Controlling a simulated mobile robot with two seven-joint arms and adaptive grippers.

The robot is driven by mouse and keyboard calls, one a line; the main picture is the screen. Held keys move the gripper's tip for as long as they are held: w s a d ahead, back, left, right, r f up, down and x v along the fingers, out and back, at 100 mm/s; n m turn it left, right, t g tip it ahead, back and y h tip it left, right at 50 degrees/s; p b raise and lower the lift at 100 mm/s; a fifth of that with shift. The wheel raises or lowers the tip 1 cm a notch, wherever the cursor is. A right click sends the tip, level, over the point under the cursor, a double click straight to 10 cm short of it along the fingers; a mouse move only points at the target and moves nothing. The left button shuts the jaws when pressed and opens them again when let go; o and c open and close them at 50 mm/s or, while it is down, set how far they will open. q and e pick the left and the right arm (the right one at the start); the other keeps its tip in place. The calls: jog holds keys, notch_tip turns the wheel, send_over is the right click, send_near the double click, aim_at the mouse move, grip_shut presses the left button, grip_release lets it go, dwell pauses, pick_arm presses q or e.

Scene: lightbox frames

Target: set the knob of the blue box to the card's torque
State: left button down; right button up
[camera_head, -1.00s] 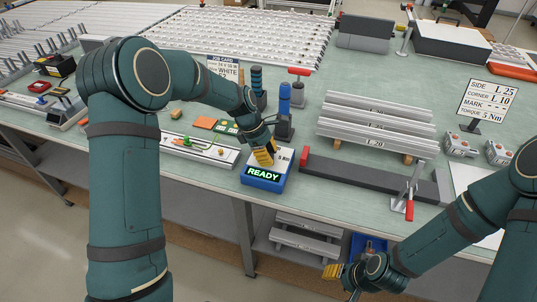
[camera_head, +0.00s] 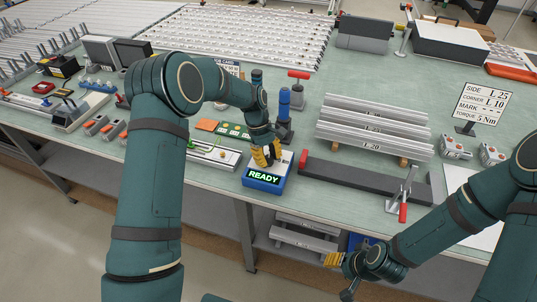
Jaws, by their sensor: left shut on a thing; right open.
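The blue box (camera_head: 262,187) stands near the table's front edge and its green display reads READY. My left gripper (camera_head: 266,160) has yellow fingertips and is over the box's top, shut on the knob, which the fingers hide. The knob's setting cannot be read. The card (camera_head: 485,103) stands on a holder at the right and reads SIDE L 25, CORNER L 10, MARK with a dash, TORQUE 5 Nm. My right gripper (camera_head: 334,259) is open and empty, low in front of the table edge.
A dark bar (camera_head: 365,181) with a red end and a red-handled clamp (camera_head: 403,200) lies right of the box. Stacked metal profiles (camera_head: 372,130) are behind it. A blue-topped tool (camera_head: 284,105) stands behind the box. A job card is partly hidden by my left arm.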

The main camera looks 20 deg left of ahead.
pick_arm(q)
jog(key=m, duration=0.2)
jog(key=m+g+y+p, duration=0.1)
jog(key=m, duration=0.2)
jog(key=shift+s+d+f+m+g+y, duration=0.1)
jog(key=shift+f+m+g+y, duration=0.05)
jog(key=shift+m+g+y, duration=0.15)
jog(key=m+y, duration=0.1)
jog(key=m, duration=0.2)
jog(key=shift+m, duration=0.3)
jog(key=shift+m+y, duration=0.8)
jog(key=shift+m, duration=0.9)
jog(key=shift+f, duration=0.1)
jog(key=c, duration=0.6)
grip_release()
